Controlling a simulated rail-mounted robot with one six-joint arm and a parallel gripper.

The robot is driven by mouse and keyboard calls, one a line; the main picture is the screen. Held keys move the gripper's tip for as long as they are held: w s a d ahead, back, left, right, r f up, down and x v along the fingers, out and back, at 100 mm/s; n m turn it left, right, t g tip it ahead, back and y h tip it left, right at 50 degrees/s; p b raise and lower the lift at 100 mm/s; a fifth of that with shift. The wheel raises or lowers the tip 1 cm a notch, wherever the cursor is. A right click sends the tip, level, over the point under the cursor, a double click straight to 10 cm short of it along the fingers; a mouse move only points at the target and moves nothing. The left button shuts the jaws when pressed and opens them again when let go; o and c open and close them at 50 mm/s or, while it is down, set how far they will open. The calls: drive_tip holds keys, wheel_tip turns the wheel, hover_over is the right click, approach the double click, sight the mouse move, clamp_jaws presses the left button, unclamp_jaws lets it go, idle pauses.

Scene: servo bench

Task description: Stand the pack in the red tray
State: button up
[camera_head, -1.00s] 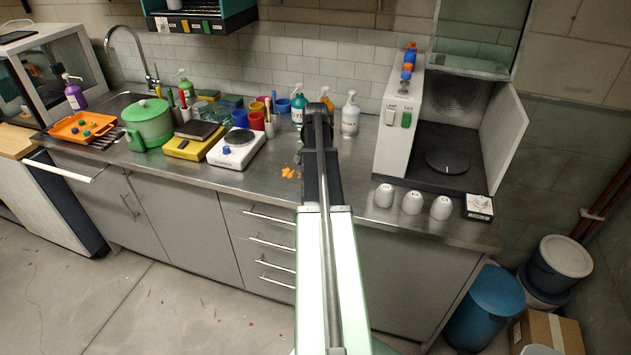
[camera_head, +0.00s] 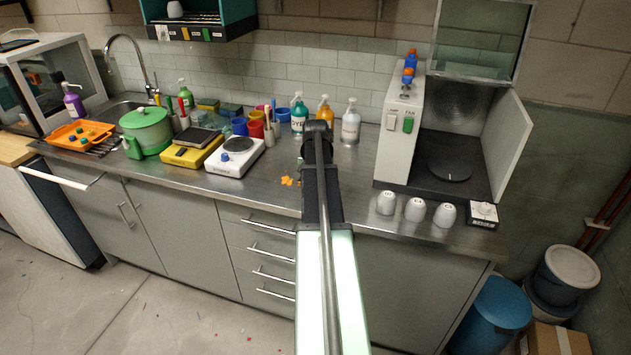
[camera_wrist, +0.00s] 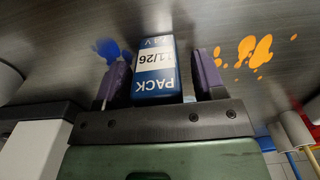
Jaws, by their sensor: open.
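In the wrist view a blue pack (camera_wrist: 154,84) with a white label band, lettered PACK and 11/26, lies between the purple fingers of my gripper (camera_wrist: 161,62). The fingers are apart, one on each side of the pack. A gap shows on the right; on the left the finger is very close, and I cannot tell whether it touches. The lettering is upside down in this view. In the head view my arm hides the gripper and the pack. I see no clearly red tray; an orange tray (camera_head: 62,139) with small green and blue pieces stands at the far left by the sink.
Orange splashes (camera_wrist: 259,50) and a blue splash (camera_wrist: 104,48) mark the steel counter. A white hotplate (camera_head: 236,157), yellow scale (camera_head: 189,155) and green pot (camera_head: 147,130) stand left. White cups (camera_head: 415,209) and an open white booth (camera_head: 400,130) stand right. Bottles line the back.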

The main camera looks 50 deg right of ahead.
wheel_tip(320, 180, up, 13)
drive_tip(key=p, duration=1.2)
drive_tip(key=shift+f, duration=0.35)
drive_tip(key=shift+a, duration=0.1)
drive_tip(key=w+a+n, duration=0.2)
drive_tip(key=a+n, duration=0.3)
drive_tip(key=a, duration=1.4)
drive_tip(key=w+a+n, duration=0.3)
drive_tip(key=a+n, duration=0.1)
drive_tip(key=a, duration=1.5)
drive_tip(key=shift+a+n, duration=0.15)
drive_tip(key=shift+n, duration=0.25)
drive_tip(key=shift+o, duration=0.3)
drive_tip(key=s+a+n, duration=0.2)
drive_tip(key=a, duration=0.4)
drive_tip(key=s+a+n, duration=0.2)
drive_tip(key=a, duration=0.5)
drive_tip(key=shift+s+n, duration=0.3)
drive_tip(key=shift+s, duration=0.1)
drive_tip(key=shift+w, duration=0.1)
drive_tip(key=shift+d, duration=0.1)
